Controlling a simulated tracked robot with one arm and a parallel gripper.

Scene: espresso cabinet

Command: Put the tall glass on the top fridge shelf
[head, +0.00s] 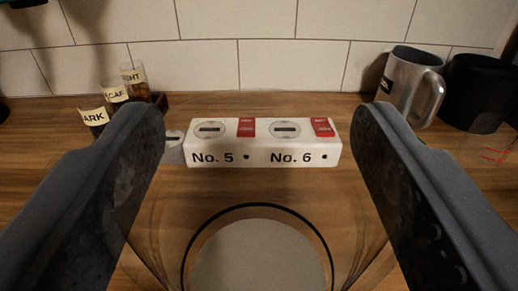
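My gripper (260,120) is at the front, its two dark fingers set wide apart over a wooden counter. A clear glass (158,262) shows faintly between the lower parts of the fingers. Its transparent walls slope inward toward the bottom of the picture, and I see the counter through them. A round, pale grey disc with a dark ring (258,208) shows in its middle. The glass's sides reach close to both fingers, but I cannot tell whether they touch. The lower part of the glass is cut off. No fridge or shelf is in view.
A white power strip (262,157) labelled No. 5 and No. 6, with red switches, lies ahead. Several labelled dark vials (116,96) stand at left. A metal mug (410,85) and a black container (478,92) stand at right. A tiled wall (265,45) closes the back.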

